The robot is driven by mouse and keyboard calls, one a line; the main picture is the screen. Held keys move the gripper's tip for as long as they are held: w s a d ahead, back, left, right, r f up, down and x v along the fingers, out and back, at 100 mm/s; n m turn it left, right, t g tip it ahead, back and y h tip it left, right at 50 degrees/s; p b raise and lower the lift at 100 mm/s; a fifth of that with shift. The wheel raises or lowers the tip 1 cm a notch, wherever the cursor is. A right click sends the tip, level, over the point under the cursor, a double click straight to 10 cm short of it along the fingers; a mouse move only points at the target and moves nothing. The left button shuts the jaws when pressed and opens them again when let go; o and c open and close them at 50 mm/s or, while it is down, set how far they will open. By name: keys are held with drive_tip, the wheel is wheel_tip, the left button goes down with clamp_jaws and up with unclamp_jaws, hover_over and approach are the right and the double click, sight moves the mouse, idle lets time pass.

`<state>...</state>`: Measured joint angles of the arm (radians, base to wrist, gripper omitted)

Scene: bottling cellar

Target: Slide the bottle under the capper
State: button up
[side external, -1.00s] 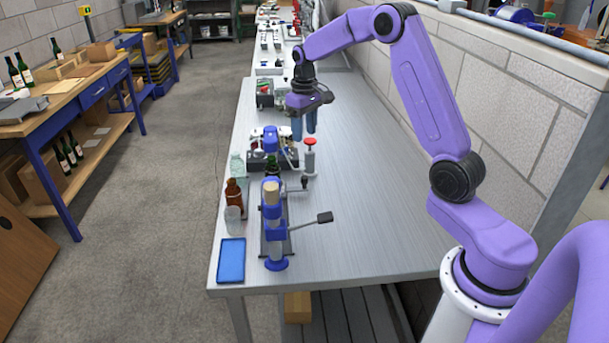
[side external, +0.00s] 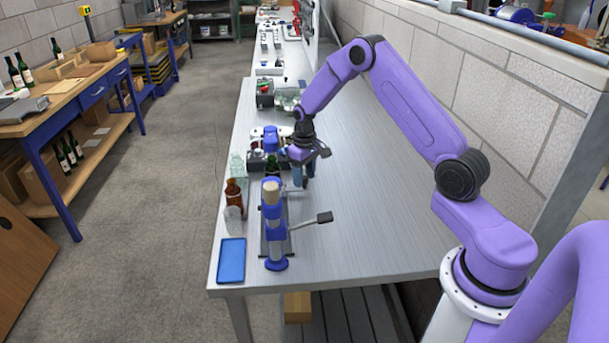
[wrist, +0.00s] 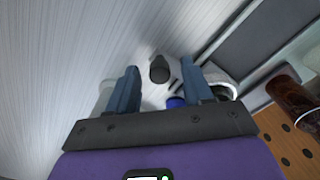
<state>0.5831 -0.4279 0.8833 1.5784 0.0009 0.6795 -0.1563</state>
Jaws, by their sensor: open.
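The capper (side external: 272,212) stands near the front of the bench in the side view, with a pale cylindrical top, a blue collar and base, and a black-ended lever reaching right. A dark green bottle (side external: 271,170) shows just behind it, its lower part hidden by the capper. My gripper (side external: 299,183) is low over the bench, behind and to the right of the capper, beside the green bottle. In the wrist view its two blue fingers (wrist: 160,88) are apart, with a dark knob on a pale part between them. I cannot identify that part or tell whether the fingers touch it.
A brown bottle (side external: 234,194), a clear bottle (side external: 237,167) and a clear jar (side external: 233,220) line the left edge. A blue tray (side external: 231,261) lies front left. Equipment (side external: 265,137) stands behind. The bench to the right is clear.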

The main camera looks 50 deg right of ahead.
drive_tip(key=shift+f, duration=0.1)
clamp_jaws()
drive_tip(key=s+a, duration=1.4)
drive_tip(key=shift+s+a, duration=0.2)
drive_tip(key=shift+s, duration=0.05)
drive_tip(key=shift+s+a, duration=0.1)
idle(0.4)
unclamp_jaws()
